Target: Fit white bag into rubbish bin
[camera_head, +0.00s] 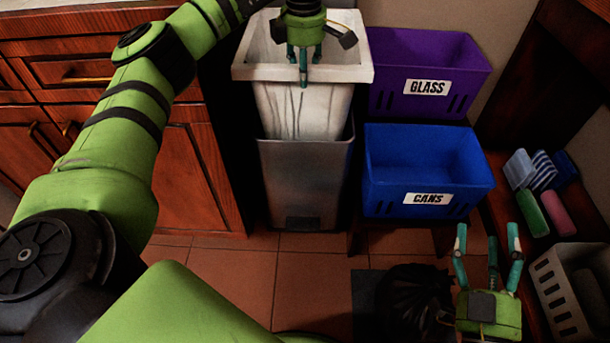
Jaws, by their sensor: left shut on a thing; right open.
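The white bag (288,110) has a stiff, square, open-topped rim and a creased body. It is upright over the grey metal rubbish bin (303,182), with its lower end inside the bin's opening and its rim well above the bin's edge. My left gripper (304,62) is at the top of the bag, pointing down and shut on the bag at its rim; the exact grip is partly hidden by the fingers. My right gripper (488,246) is open, fingers up, at the lower right, away from the bin.
A purple GLASS crate (385,75) and a blue CANS crate (385,182) stand right of the bin. A black bag (412,300) lies on the floor beside my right gripper. A pale basket (556,290) and sponges (530,212) are at the right. Wooden cabinets (195,170) stand left.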

